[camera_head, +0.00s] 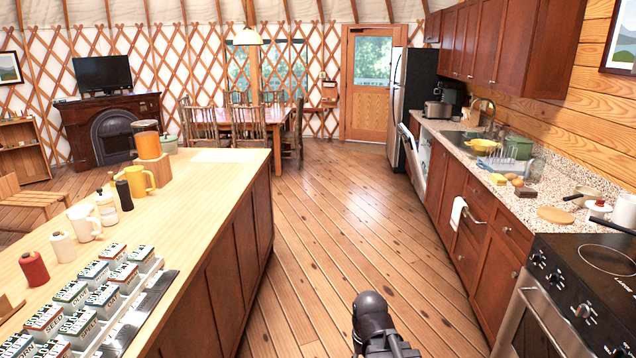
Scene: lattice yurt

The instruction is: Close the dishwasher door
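The dishwasher (424,152) is in the right-hand row of counters, far down the aisle and just before the fridge. Its pale door (409,150) stands partly open, tilted out from the cabinet front at the top. The door is seen nearly edge-on, so its exact angle is hard to tell. My gripper (388,346) is dark and low at the bottom edge of the view, over the floor and far on the near side of the dishwasher. Its fingers are not clear enough to tell whether they are open.
A clear wooden floor aisle (335,225) runs between the island (215,195) on the left and the counter (470,160) on the right. A stove (565,300) stands near right. A towel (457,213) hangs on a cabinet front. The fridge (397,100) stands beyond the dishwasher.

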